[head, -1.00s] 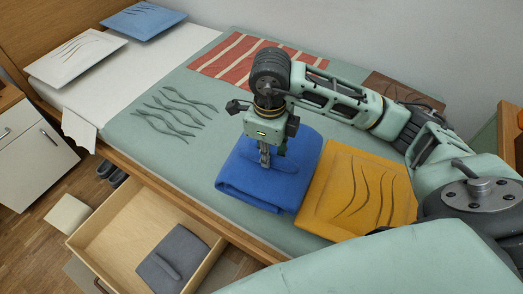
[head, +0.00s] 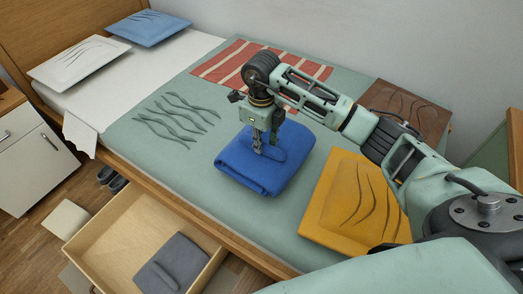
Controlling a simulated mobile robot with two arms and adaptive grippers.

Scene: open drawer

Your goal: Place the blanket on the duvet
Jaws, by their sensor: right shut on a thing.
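The blue folded blanket (head: 240,172) is over the sage-green duvet (head: 150,150), near the middle of the bed. My right gripper (head: 258,149) points down and is shut on the blanket's raised middle fold. The fingertips are partly hidden against the cloth. The blanket looks level and sits low over the duvet; I cannot tell whether its underside fully touches. My left gripper is not in view.
A yellow cushion (head: 345,208) lies right of the blanket, with a brown cushion (head: 408,108) behind. A red striped cloth (head: 225,62) lies at the back. An open drawer (head: 110,245) below the bed holds a grey folded cloth (head: 175,265). Duvet left of the blanket is clear.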

